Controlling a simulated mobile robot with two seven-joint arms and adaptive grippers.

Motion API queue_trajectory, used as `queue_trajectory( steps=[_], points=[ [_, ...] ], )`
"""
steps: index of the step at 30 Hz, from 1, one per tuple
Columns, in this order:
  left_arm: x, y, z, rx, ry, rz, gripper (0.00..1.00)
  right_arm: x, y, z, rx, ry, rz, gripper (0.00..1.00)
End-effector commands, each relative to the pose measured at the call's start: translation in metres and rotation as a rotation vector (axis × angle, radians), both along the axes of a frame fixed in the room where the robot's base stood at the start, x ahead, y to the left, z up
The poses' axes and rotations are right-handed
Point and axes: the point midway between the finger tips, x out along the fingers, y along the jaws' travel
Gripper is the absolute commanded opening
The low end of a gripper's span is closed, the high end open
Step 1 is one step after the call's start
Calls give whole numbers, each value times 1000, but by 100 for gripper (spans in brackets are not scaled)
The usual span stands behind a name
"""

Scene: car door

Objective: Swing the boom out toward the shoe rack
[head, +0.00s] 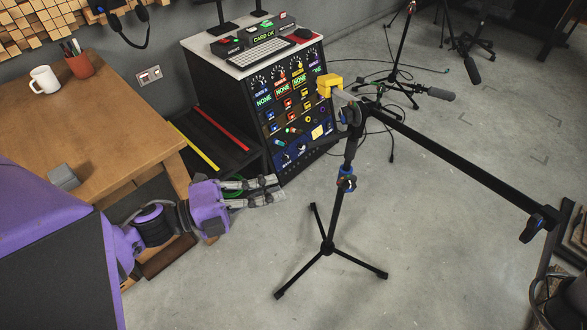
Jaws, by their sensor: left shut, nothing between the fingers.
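A black tripod stand (328,225) stands upright on the floor right of centre. Its boom (455,160) is a long black bar running from the stand's top down to the right, ending in a clamp knob (532,228). A yellow block (328,86) sits at the short upper-left end. My left gripper (277,188) is purple with grey fingers. It is shut and empty, left of the stand's pole and apart from it and the boom. A slatted wooden piece (577,225) is cut off at the right edge; I cannot tell whether it is the shoe rack. My right gripper is not in view.
A wooden desk (110,100) with a white mug (44,80) is at left. A black control console (262,100) stands behind my left gripper. Another microphone stand (402,50) and cables lie behind the boom.

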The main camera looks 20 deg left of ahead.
Motion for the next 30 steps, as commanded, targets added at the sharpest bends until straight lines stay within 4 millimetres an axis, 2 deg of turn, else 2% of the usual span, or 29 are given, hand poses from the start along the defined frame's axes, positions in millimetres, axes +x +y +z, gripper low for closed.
queue_trajectory(
  steps=[4,8,12,21,30],
  points=[
    [13,10,-7,21,23,75,0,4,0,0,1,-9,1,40],
    [23,5,-7,23,24,82,0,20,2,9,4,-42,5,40],
    [42,-11,-7,23,21,81,0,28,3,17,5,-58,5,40],
    [91,-53,-9,22,22,81,0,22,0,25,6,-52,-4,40],
    [119,-32,-20,25,28,82,0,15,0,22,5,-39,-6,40]
  ],
)
